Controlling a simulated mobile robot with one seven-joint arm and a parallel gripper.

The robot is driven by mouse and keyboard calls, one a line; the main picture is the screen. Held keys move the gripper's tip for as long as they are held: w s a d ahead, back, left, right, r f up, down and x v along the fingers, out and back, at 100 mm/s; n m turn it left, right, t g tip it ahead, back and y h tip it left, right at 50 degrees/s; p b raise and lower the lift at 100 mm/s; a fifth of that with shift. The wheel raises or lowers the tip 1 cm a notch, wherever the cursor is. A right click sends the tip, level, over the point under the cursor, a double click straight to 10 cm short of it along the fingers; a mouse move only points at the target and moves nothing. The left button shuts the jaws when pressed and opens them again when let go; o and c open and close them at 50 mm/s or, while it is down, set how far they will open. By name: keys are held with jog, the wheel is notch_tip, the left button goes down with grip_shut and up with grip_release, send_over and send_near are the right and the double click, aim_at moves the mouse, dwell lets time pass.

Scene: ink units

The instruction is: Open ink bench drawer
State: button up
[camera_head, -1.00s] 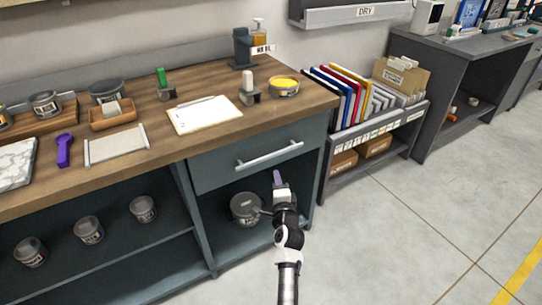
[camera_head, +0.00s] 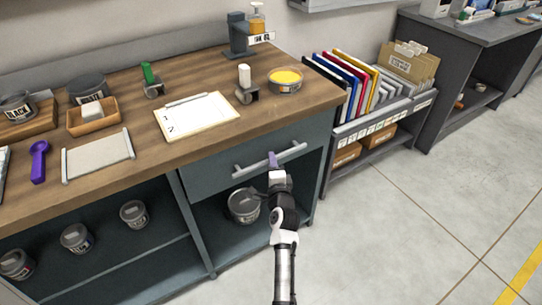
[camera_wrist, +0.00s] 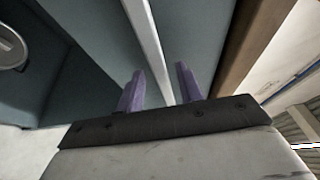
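The ink bench drawer (camera_head: 208,175) is a grey-teal front under the wooden worktop, and it looks closed. Its handle (camera_head: 291,152) is a pale straight bar across the front. My gripper (camera_head: 272,160) is at the middle of the handle in the head view. In the wrist view, the two purple fingers of my gripper (camera_wrist: 160,70) are apart, and the handle (camera_wrist: 148,35) runs between them in the picture. A gap shows on each side of the bar. Whether the fingertips reach past the bar is hard to tell. The drawer front (camera_wrist: 95,30) fills much of that view.
The worktop (camera_head: 310,102) holds a clipboard (camera_head: 195,117) and a yellow ink tin (camera_head: 285,80). A grey tin (camera_head: 243,207) stands in the open shelf below the drawer. A folder rack (camera_head: 380,121) stands right of the bench. The floor (camera_head: 400,235) at right is clear.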

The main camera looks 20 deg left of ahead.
jog(key=shift+w+a, duration=0.2)
jog(key=shift+w, duration=0.1)
jog(key=shift+c, duration=0.3)
grip_shut()
jog(key=shift+s+d, duration=0.1)
jog(key=shift+d, duration=0.05)
